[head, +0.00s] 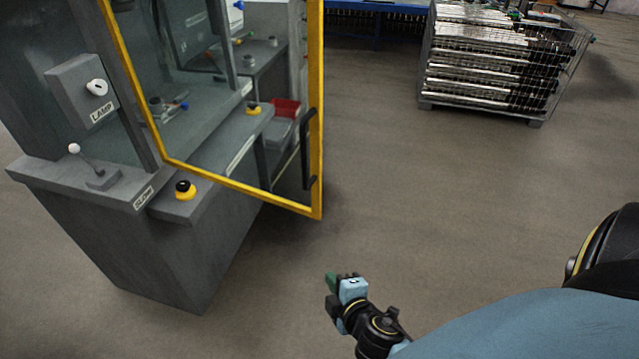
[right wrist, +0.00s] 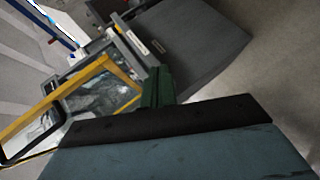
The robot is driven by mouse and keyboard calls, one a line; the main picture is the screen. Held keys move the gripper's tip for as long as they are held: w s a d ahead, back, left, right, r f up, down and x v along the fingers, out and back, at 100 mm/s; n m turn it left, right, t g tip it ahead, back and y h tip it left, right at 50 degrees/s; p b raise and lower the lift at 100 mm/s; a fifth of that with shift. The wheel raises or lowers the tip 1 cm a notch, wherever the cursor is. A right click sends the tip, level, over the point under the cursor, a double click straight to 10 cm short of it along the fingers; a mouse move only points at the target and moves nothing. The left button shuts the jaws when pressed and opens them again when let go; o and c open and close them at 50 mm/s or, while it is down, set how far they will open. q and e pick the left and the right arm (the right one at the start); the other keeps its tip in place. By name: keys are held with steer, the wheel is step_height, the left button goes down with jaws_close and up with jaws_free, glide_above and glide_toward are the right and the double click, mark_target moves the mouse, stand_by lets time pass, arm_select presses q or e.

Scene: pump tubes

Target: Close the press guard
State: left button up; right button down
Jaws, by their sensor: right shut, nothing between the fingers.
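The press guard (head: 317,120) is a clear panel in a yellow frame. In the head view it stands swung open, out from the grey press (head: 160,240). A black handle (head: 306,150) runs upright near its free edge. My right gripper (head: 333,282) is shut and empty, over open floor below and right of the guard's lower corner, apart from it. In the right wrist view the green fingertips (right wrist: 157,88) are together, with the yellow guard frame (right wrist: 60,93) beyond them to the left. My left gripper is not in view.
On the press are a lamp switch (head: 96,87), a white-knobbed lever (head: 75,149) and a yellow-and-black button (head: 185,189). A red bin (head: 286,107) sits behind the guard. A mesh crate of metal tubes (head: 490,60) stands at the back right. The floor between is clear.

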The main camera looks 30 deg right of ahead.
step_height(320, 180, up, 21)
steer(key=w+d+n+t+h, duration=0.1)
steer(key=n+t+h, duration=0.1)
steer(key=t, duration=0.3)
steer(key=p, duration=0.3)
glide_toward(313, 165)
steer(key=x, duration=0.4)
steer(key=shift+w+d+r, duration=0.1)
steer(key=shift+w+r, duration=0.05)
steer(key=shift+w, duration=0.25)
steer(key=shift+w+d, duration=0.15)
steer(key=shift+w, duration=0.3)
steer(key=shift+w, duration=0.1)
